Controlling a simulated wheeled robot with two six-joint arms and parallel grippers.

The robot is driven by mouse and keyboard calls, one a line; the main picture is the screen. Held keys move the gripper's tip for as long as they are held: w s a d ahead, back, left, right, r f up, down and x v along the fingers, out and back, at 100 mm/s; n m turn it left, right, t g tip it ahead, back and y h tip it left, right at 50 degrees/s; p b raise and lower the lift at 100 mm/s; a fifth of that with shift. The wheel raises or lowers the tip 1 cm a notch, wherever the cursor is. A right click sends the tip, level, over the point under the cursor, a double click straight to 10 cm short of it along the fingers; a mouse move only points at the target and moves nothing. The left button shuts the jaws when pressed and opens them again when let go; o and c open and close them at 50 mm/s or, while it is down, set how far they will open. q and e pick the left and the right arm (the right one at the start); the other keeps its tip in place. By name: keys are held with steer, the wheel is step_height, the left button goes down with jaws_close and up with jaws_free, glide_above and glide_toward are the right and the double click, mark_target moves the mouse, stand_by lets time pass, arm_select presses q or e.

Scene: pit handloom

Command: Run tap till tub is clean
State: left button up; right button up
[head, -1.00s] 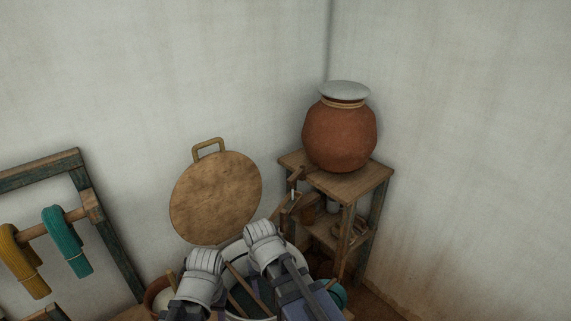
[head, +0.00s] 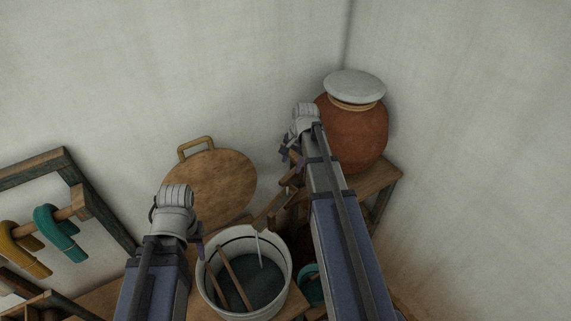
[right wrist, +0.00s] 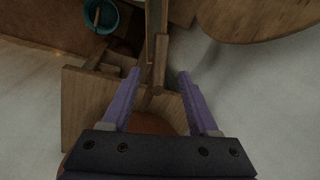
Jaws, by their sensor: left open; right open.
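The white tub (head: 287,280) stands at the lower middle of the head view, with dark liquid (head: 262,285) and wooden sticks (head: 234,280) in it. The terracotta pot (head: 358,138) with a pale lid stands on a wooden stand behind it. A wooden trough (head: 277,208) slants down toward the tub, and a thin pale streak drops from its end into the tub. My right gripper (head: 290,157) is open beside the pot; in the right wrist view its fingers (right wrist: 157,88) are apart around a wooden bar's line, contact unclear. My left gripper (head: 199,240) is open left of the tub, its fingers mostly hidden.
A round wooden board (head: 212,188) leans on the wall behind the tub. A teal bowl (head: 312,284) sits right of the tub and shows in the right wrist view (right wrist: 93,14). A rack with yellow and teal yarn hanks (head: 56,230) stands at left. Walls close the corner.

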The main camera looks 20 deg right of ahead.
mark_target(287, 177)
steer(key=f+b, duration=0.5)
steer(key=w+a+f+b, duration=0.1)
steer(key=f+b, duration=0.1)
steer(key=b, duration=0.1)
steer(key=shift+w+f, duration=0.1)
steer(key=shift+f, duration=0.25)
steer(key=shift+r, duration=0.1)
steer(key=shift+c, duration=0.3)
jaws_close()
stand_by(1.0)
